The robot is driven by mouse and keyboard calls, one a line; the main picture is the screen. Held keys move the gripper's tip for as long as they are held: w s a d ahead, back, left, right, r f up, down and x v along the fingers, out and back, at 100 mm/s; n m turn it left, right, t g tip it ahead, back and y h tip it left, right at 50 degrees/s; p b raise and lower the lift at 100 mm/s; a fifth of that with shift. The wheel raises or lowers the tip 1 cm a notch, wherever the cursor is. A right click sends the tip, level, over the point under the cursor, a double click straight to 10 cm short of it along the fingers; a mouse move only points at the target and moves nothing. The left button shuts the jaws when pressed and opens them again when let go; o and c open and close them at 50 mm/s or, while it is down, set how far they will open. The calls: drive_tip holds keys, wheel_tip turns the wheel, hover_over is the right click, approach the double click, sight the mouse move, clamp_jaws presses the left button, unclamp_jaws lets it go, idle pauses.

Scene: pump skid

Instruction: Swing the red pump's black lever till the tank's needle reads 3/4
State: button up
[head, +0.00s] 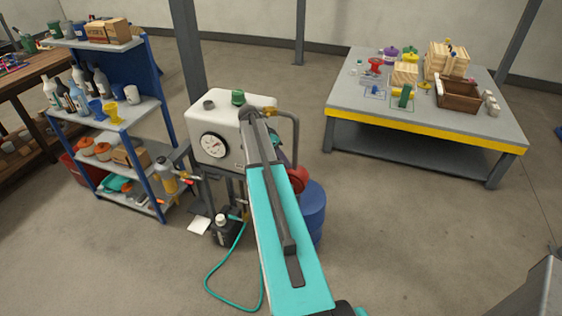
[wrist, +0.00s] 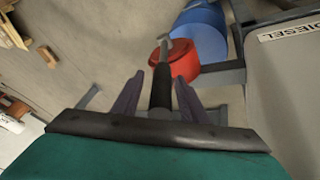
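The red pump (wrist: 176,64) shows in the wrist view by a blue drum, and its red body (head: 299,179) shows partly behind my arm in the head view. Its black lever (wrist: 161,88) points toward me, with a bare metal rod at its far end. My gripper (wrist: 159,77) is open, with one finger on each side of the lever and a gap on both sides. The white tank (head: 229,116) carries a round gauge (head: 214,146); its needle is too small to read surely. In the head view my arm hides the lever and gripper.
The blue drum (head: 313,208) stands beside the pump. The tank's side, marked DIESEL (wrist: 290,30), is close at right in the wrist view. A green hose (head: 231,268) lies on the floor. A loaded shelf (head: 110,125) stands left, a table (head: 440,125) right.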

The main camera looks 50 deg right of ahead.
drive_tip(key=shift+w+r, duration=0.1)
drive_tip(key=shift+w+a+r, duration=0.15)
drive_tip(key=shift+w+r, duration=0.05)
drive_tip(key=shift+r, duration=0.2)
drive_tip(key=b+v, duration=0.2)
drive_tip(key=v, duration=0.4)
drive_tip(key=shift+r, duration=0.2)
drive_tip(key=shift+a, duration=0.15)
